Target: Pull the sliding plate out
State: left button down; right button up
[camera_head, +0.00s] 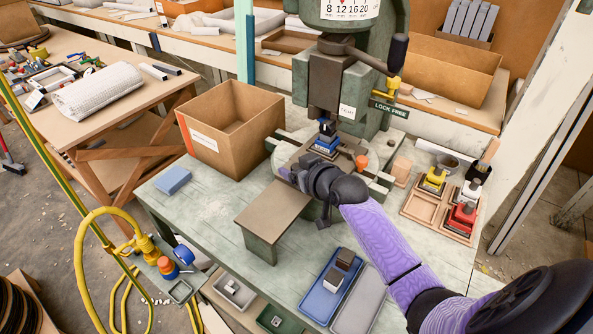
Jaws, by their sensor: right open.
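The green fly press (323,80) stands at the back of the pale green bench. Under its ram is a brown plate (290,161), apparently the sliding plate, with a blue block (326,146) on it. An orange knob (361,161) stands to the right of the plate. My right gripper (286,174) is open at the front left edge of the plate; its wrist hides part of the plate's front, and I cannot tell whether the fingers touch it. A low brown-topped stand (268,212) is in front of the press. My left gripper is out of view.
An open cardboard box (232,125) stands left of the press, and a blue pad (172,180) lies on the bench. Blue and grey trays (359,301) lie at the front. A wooden tray (459,208) with stamps is at the right.

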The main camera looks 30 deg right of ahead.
jog(key=shift+w, duration=0.1)
grip_shut()
dwell(1.4)
